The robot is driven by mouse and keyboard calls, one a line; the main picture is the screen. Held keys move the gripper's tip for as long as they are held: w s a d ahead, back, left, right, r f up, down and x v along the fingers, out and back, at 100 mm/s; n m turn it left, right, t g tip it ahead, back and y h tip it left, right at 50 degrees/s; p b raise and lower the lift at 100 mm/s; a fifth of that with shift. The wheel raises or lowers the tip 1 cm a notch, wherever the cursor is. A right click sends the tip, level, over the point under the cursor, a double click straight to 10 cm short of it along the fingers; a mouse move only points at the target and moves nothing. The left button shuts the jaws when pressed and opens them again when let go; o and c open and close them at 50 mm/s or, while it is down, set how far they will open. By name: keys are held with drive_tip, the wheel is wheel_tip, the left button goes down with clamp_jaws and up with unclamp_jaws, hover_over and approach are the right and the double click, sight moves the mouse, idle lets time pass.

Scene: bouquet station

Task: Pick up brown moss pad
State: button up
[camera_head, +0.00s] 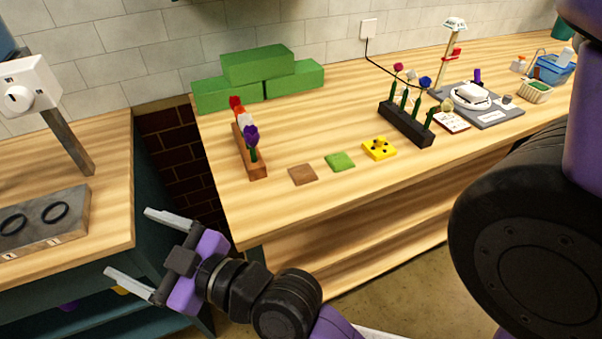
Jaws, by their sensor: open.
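The brown moss pad (302,174) is a small flat brown square. It lies on the wooden table (300,210) near its front edge, to the left of a green moss pad (340,161). My gripper (142,245) is at the lower left, open and empty, with its two pale fingers spread apart and pointing left. It is in front of the gap between the two tables, to the left of and below the brown pad in the picture, well apart from it. Nothing hides the pad.
A wooden holder with flowers (250,155) stands just left of the pad. Green foam blocks (260,75) are stacked behind. A grey block with rings (40,222) is on the left table.

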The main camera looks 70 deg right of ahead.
drive_tip(key=w+d+r+n+y, duration=0.3)
drive_tip(key=w+d+r+n, duration=0.2)
drive_tip(key=w+r+n, duration=0.3)
drive_tip(key=n+g+h, duration=0.5)
drive_tip(key=n+g, duration=0.9)
drive_tip(key=n, duration=0.2)
approach(303, 171)
drive_tip(key=w, duration=0.2)
drive_tip(key=shift+s+d+f+g+b, duration=0.15)
drive_tip(key=shift+s+f+g+b, duration=0.05)
drive_tip(key=shift+f, duration=0.3)
drive_tip(key=shift+s+d+f+g+b, duration=0.15)
drive_tip(key=shift+s+f+g+b, duration=0.05)
drive_tip(key=shift+f, duration=0.25)
drive_tip(key=shift+p+x, duration=0.35)
drive_tip(key=shift+x, duration=2.6)
drive_tip(key=c, duration=1.4)
